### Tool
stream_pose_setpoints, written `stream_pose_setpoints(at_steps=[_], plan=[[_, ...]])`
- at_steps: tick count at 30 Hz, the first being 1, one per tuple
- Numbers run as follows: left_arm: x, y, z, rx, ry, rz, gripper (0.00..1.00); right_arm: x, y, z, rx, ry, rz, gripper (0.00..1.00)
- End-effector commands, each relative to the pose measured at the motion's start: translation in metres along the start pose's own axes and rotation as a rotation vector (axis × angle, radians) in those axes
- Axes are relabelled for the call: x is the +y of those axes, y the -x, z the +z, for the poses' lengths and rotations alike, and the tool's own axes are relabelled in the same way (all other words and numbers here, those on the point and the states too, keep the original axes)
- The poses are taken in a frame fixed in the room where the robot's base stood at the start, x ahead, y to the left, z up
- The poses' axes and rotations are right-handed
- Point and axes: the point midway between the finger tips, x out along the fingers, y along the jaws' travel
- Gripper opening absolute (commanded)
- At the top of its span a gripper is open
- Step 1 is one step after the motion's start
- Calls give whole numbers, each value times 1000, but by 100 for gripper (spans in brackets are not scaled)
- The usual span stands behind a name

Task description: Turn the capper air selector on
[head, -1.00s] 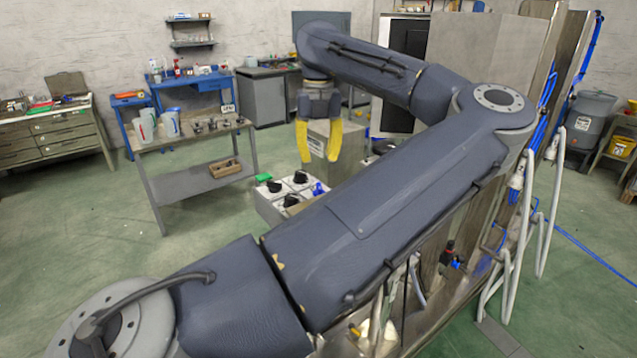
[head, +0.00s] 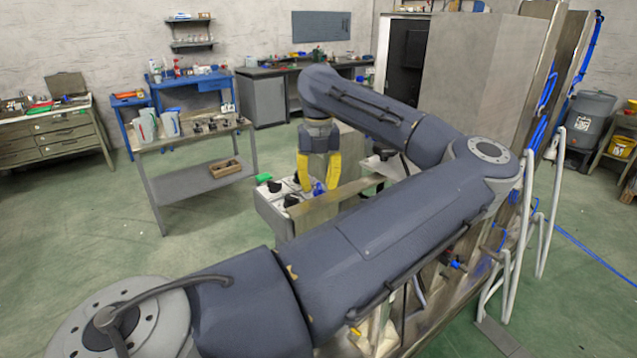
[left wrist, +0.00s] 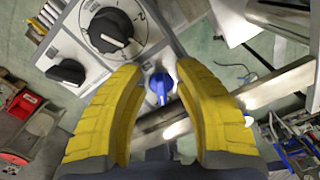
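A white control box (head: 266,205) bears several black knobs and a blue knob (head: 318,188). In the left wrist view, the blue knob (left wrist: 161,86) is by the box's edge, with its narrow handle pointing toward the picture's bottom. No readable label shows which control is the capper air selector. My left gripper (head: 319,185) has its yellow fingers pointing down at the box. In the left wrist view, its fingertips (left wrist: 159,72) are apart on either side of the blue knob, with gaps visible. Contact cannot be told. My right gripper is not in view.
A large black dial (left wrist: 112,30) and a smaller black knob (left wrist: 67,71) sit close beside the left finger. A metal bar (left wrist: 275,86) runs beside the box. A steel table (head: 190,140) stands to the left.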

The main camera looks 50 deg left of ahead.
Motion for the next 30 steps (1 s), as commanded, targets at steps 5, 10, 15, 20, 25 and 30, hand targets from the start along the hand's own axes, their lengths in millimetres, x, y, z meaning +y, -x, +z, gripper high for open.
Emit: stream_pose_setpoints(at_steps=[5, 10, 15, 20, 25, 30], plan=[[0, 0, 0, 0, 0, 0, 20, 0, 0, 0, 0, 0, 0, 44], [0, 0, 0, 0, 0, 0, 0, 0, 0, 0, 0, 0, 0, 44], [0, 0, 0, 0, 0, 0, 0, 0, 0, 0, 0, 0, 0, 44], [0, 0, 0, 0, 1, 0, 0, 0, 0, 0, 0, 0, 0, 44], [0, 0, 0, 0, 22, 0, 0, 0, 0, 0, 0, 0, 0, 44], [2, 0, 0, 1, 98, 0, 0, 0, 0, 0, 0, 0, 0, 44]])
